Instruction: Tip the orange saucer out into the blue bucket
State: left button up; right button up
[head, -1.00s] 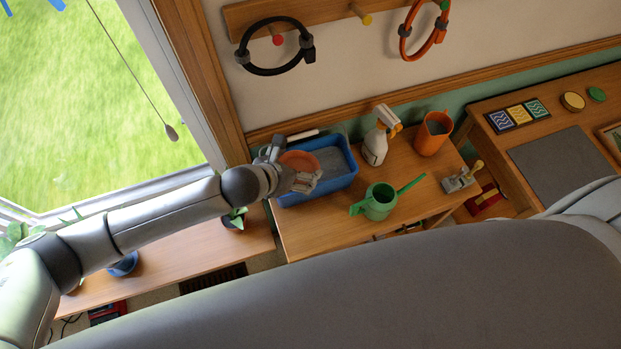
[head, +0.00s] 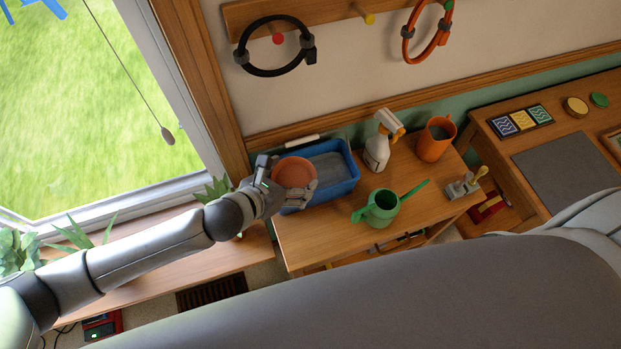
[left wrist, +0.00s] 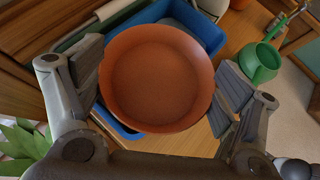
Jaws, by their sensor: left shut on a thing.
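The orange saucer (head: 295,172) is held at the left end of the blue bucket (head: 347,188), partly over its rim. My left gripper (head: 287,178) is shut on the saucer, with a finger on each side. In the left wrist view the saucer (left wrist: 158,80) shows its round inside, which looks bare. The bucket (left wrist: 203,28) appears behind it in that view. The bucket stands on the wooden table and has a grey surface inside. The saucer hides its left end. My right gripper is out of view.
A green watering can (head: 382,206), a white spray bottle (head: 377,152) and an orange jug (head: 435,139) stand right of the bucket. A window is at the left. Plants (head: 82,234) stand on the low sill. The table front is clear.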

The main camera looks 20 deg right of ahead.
pick_arm(q)
jog(key=p+v, duration=0.2)
jog(key=v, duration=0.1)
jog(key=r+p+v, duration=0.1)
jog(key=shift+d+p, duration=0.15)
jog(key=shift+p, duration=0.2)
jog(key=shift+s+r, duration=0.1)
jog(key=shift+a, duration=0.2)
